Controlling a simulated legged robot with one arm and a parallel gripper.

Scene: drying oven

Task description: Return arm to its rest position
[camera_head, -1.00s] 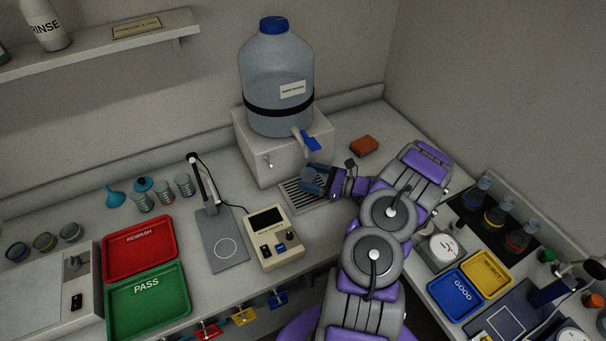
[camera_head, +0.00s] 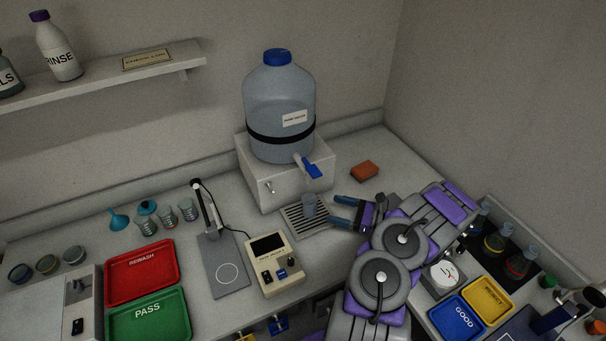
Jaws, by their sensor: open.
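My arm, purple and grey, reaches up from the bottom right of the view and bends over the counter corner. My gripper (camera_head: 338,212) points left with its two blue-tipped fingers apart and nothing between them.
An orange sponge (camera_head: 365,170) lies behind the gripper. A meter (camera_head: 273,264) and red (camera_head: 140,272) and green trays (camera_head: 148,318) are to the left. Flasks (camera_head: 522,262), a round dial (camera_head: 444,275), and yellow (camera_head: 488,297) and blue trays (camera_head: 457,318) crowd my arm's right side.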

